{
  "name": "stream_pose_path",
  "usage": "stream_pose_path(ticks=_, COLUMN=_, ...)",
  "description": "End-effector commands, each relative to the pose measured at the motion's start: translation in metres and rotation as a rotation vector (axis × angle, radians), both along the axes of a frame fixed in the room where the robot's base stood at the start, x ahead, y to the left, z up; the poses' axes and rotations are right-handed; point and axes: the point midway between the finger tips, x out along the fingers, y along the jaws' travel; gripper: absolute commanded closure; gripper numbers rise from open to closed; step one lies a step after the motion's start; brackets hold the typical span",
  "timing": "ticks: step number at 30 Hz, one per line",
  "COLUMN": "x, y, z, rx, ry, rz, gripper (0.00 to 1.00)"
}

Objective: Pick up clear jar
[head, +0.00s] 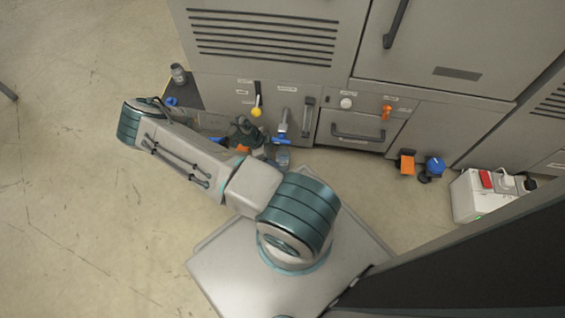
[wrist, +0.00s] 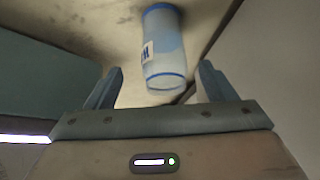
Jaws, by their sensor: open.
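The clear jar (wrist: 165,62) shows in the wrist view as a translucent, bluish cylinder with a blue rim and a white label. It stands out in front of my gripper (wrist: 160,85), between the lines of the two fingers, and the open fingers do not appear to touch it. In the head view a small clear and blue thing (head: 283,157), likely the same jar, is on the floor beside the machine, just right of my gripper end. My arm partly blocks the view there, and the fingertips are hard to make out.
The large grey machine (head: 265,60) stands close behind, with a yellow-knobbed lever (head: 257,112), an orange valve (head: 387,110) and a drawer handle (head: 357,134). A dark jar (head: 178,73) stands on a dark ledge at left. A white box (head: 478,195) is at right. Floor at left is open.

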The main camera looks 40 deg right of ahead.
Motion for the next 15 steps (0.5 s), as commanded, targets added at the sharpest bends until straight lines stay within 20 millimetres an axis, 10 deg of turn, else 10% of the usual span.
stream_pose_path(ticks=15, x=-0.012, y=-0.022, z=-0.041, rx=0.001, ry=0.001, rz=-0.002, gripper=0.23)
